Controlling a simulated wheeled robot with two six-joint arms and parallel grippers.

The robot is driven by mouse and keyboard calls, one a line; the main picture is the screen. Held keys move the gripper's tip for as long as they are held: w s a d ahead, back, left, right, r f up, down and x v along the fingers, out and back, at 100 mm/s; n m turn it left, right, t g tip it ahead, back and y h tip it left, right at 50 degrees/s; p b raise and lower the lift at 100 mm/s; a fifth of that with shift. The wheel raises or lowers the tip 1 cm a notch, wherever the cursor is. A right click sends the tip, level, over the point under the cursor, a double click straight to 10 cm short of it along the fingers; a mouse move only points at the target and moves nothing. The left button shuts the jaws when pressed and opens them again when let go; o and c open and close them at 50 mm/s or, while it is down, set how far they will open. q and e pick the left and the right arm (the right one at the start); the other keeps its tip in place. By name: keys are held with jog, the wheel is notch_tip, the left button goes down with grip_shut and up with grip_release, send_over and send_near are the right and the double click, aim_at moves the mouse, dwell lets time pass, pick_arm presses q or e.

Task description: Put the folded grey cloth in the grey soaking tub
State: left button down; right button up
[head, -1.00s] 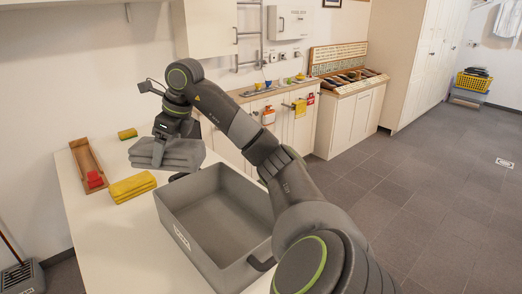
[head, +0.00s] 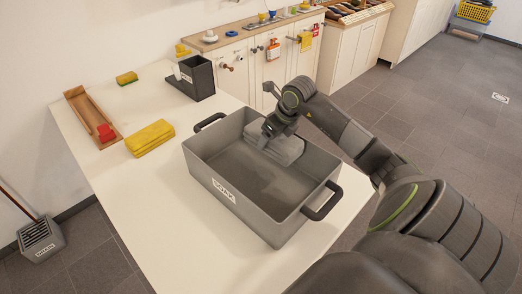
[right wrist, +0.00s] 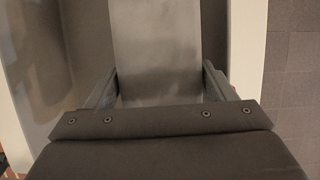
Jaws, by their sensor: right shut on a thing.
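The folded grey cloth (head: 288,149) is held by my right gripper (head: 268,134), which is shut on it from above. The grey soaking tub (head: 222,192) stands on the white table with its open side up and a label on its front. In the head view the cloth overlaps the tub's far right part and hides some of that rim; its exact height over the floor of the tub is hard to tell. In the right wrist view the cloth (right wrist: 158,45) lies between the two fingers. My left gripper is out of view.
A yellow folded cloth (head: 150,138), a wooden tray (head: 86,112) with a red item, a sponge (head: 126,78) and a dark holder (head: 193,77) stand left of and behind the tub. The tub's handle (head: 322,202) sticks out at the right. The table's front left is clear.

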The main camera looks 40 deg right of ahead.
jog(key=f, duration=0.3)
jog(key=shift+s+a+p, duration=0.1)
jog(key=shift+s+p, duration=0.1)
jog(key=shift+p, duration=0.1)
notch_tip(320, 180, down, 7)
jog(key=shift+w+f+p, duration=0.15)
jog(key=shift+f+p, duration=0.05)
jog(key=shift+p, duration=0.3)
jog(key=shift+f, duration=0.2)
jog(key=o, duration=1.1)
jog(key=shift+c, duration=0.2)
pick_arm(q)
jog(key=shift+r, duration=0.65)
